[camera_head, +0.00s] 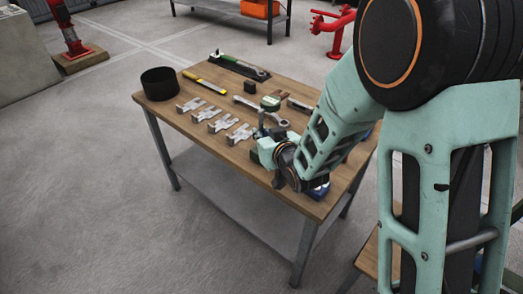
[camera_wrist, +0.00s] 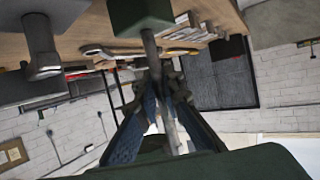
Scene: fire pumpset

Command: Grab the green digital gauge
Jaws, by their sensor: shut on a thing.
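My gripper (camera_head: 261,127) is low over the table's near side. In the wrist view my gripper (camera_wrist: 163,88) has its fingertips closed in around the stem. The exact contact is partly hidden by the fingers, and I cannot tell whether the gauge is clear of the tabletop.
The wooden worktable (camera_head: 160,115) carries a black cylinder (camera_head: 160,83), a yellow level-like tool (camera_head: 205,82), several metal brackets (camera_head: 222,121), a wrench (camera_head: 245,102) and a green-handled tool (camera_head: 240,66). Red pipework (camera_head: 335,25) stands behind. The floor left of the table is clear.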

